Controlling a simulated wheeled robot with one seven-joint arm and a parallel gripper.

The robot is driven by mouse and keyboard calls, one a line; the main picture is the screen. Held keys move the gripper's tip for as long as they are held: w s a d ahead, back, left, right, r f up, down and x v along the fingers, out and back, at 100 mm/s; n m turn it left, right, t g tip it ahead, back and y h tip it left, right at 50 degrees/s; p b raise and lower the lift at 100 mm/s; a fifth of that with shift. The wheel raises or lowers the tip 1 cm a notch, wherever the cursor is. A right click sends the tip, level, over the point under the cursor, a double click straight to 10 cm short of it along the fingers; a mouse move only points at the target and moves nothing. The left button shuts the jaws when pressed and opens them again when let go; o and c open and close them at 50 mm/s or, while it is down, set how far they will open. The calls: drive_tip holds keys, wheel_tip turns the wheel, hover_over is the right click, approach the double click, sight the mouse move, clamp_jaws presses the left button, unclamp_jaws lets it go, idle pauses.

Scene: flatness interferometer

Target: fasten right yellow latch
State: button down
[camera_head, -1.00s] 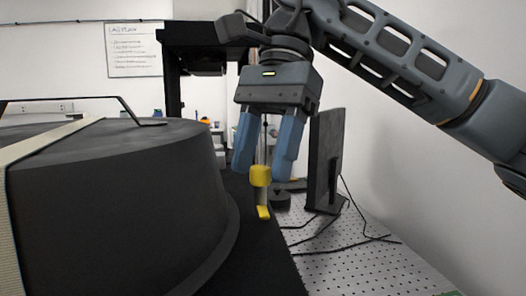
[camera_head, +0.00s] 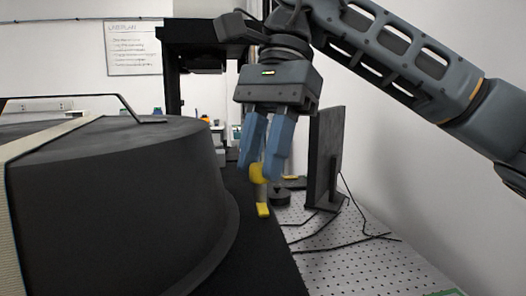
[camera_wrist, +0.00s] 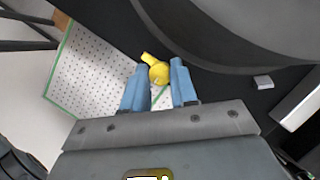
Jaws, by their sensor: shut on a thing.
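The yellow latch has a rounded yellow upper part (camera_head: 256,173), a pale upright stem and a yellow foot (camera_head: 263,210) on the black base right of the big dark round housing (camera_head: 120,205). My gripper (camera_head: 261,170) points down, its two blue fingers shut on the rounded upper part. In the wrist view the yellow latch (camera_wrist: 158,73) sits between the fingertips of my gripper (camera_wrist: 158,66), with a short yellow arm reaching to the upper left. The contact faces are hidden.
The dark housing stands close on the left, with a cream strap (camera_head: 40,138) and a handle on top. A dark upright panel (camera_head: 324,160) stands on the right, with black cables (camera_head: 345,238) on the perforated table (camera_head: 375,265). A small black puck-like part (camera_head: 280,197) lies behind the latch.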

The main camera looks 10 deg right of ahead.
drive_tip(key=m+t+b, duration=0.1)
drive_tip(key=m+b, duration=0.1)
drive_tip(key=m, duration=0.1)
drive_tip(key=shift+d+f+y+b, duration=0.1)
drive_tip(key=shift+f+y+b, duration=0.05)
drive_tip(key=shift+y+b, duration=0.2)
drive_tip(key=m+t+b, duration=0.1)
drive_tip(key=m+b, duration=0.1)
drive_tip(key=m+t+b, duration=0.1)
drive_tip(key=m, duration=0.2)
drive_tip(key=shift+s+m+y+b, duration=0.2)
drive_tip(key=shift+m+y+b, duration=0.05)
drive_tip(key=shift+m+b, duration=0.1)
drive_tip(key=m+t+b, duration=0.1)
drive_tip(key=m+b, duration=0.2)
drive_tip(key=m, duration=0.1)
drive_tip(key=shift+s+t, duration=0.1)
drive_tip(key=shift+t, duration=0.3)
drive_tip(key=m+t+h+b, duration=0.1)
drive_tip(key=m+b, duration=0.2)
drive_tip(key=m, duration=0.2)
drive_tip(key=shift+s, duration=0.1)
drive_tip(key=shift+m+t, duration=0.25)
drive_tip(key=shift+t, duration=0.05)
drive_tip(key=c, duration=0.9)
unclamp_jaws()
drive_tip(key=shift+c, duration=0.2)
